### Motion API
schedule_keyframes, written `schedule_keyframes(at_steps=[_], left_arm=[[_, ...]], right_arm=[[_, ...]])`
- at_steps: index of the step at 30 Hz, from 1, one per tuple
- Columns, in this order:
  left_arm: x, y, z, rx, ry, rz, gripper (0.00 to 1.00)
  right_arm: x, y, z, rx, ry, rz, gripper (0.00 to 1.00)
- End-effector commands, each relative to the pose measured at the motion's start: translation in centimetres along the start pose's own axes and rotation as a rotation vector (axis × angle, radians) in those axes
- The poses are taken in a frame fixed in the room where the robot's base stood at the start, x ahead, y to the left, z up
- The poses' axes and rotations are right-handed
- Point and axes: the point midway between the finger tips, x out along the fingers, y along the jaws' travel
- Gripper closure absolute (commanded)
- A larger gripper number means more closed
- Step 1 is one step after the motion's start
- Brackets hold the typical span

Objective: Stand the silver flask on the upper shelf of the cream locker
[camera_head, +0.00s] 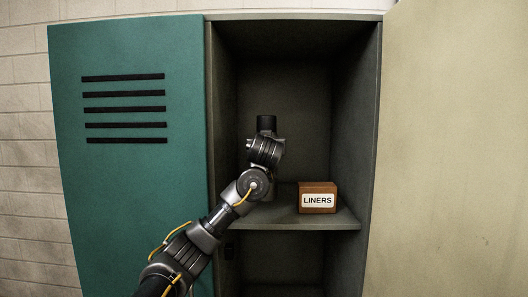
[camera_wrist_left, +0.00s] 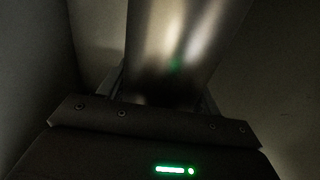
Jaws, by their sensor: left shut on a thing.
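The silver flask (camera_wrist_left: 185,45) fills the upper middle of the left wrist view, close up, its ends out of frame. My left gripper (camera_wrist_left: 165,90) is shut on it, with a finger on each side. In the head view my left arm reaches into the open cream locker (camera_head: 370,150), above the upper shelf (camera_head: 335,221). There my wrist hides the fingers and most or all of the flask. A dark cylindrical piece shows above the wrist; I cannot tell whether it is the flask's top. Whether the flask touches the shelf is hidden. My right gripper is out of view.
A brown box labelled LINERS (camera_head: 318,198) sits on the shelf, right of my arm. The cream door (camera_head: 455,150) stands open at the right. A teal vented door (camera_head: 130,190) is at the left. The space above the box looks clear.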

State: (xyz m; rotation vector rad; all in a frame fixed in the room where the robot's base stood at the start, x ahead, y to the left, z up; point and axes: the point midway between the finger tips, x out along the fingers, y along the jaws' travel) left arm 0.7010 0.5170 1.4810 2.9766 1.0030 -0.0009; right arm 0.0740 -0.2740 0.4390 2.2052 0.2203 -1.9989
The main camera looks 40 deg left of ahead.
Motion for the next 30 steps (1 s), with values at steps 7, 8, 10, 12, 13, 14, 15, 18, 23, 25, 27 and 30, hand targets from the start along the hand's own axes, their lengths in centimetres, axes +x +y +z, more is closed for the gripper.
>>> schedule_keyframes(at_steps=[7,8,10,12,13,14,15,18,23,25,27,30], left_arm=[[0.0,-0.5,0.5,-0.002,0.002,0.000,0.95],[0.1,-0.7,0.6,-0.001,0.002,0.000,0.95],[0.1,-1.0,1.2,0.004,0.001,-0.001,0.95],[0.1,-1.0,2.1,0.004,0.002,0.000,0.95],[0.1,-1.0,2.5,0.004,0.002,0.000,0.95],[0.1,-1.0,2.8,0.003,0.002,0.000,0.95],[0.1,-1.0,3.3,0.002,0.002,0.000,0.95],[0.1,-1.0,3.9,-0.002,0.003,0.000,0.95],[0.1,-0.9,4.0,-0.003,0.003,0.001,0.95],[0.1,-0.9,4.0,-0.003,0.003,0.001,0.95],[0.1,-0.9,4.3,0.000,0.000,0.000,0.35],[0.1,-0.9,4.2,0.000,0.000,0.000,0.21]], right_arm=[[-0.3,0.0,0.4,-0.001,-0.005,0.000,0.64],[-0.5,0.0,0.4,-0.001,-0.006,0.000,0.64],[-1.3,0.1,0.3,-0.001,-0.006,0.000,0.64],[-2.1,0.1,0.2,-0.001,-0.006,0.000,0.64],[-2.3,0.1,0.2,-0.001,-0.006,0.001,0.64],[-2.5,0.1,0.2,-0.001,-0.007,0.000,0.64],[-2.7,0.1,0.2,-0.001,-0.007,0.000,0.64],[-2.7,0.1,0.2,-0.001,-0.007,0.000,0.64],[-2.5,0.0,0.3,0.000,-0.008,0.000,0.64],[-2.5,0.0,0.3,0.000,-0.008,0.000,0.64],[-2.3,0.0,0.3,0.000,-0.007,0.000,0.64],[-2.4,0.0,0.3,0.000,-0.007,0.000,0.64]])
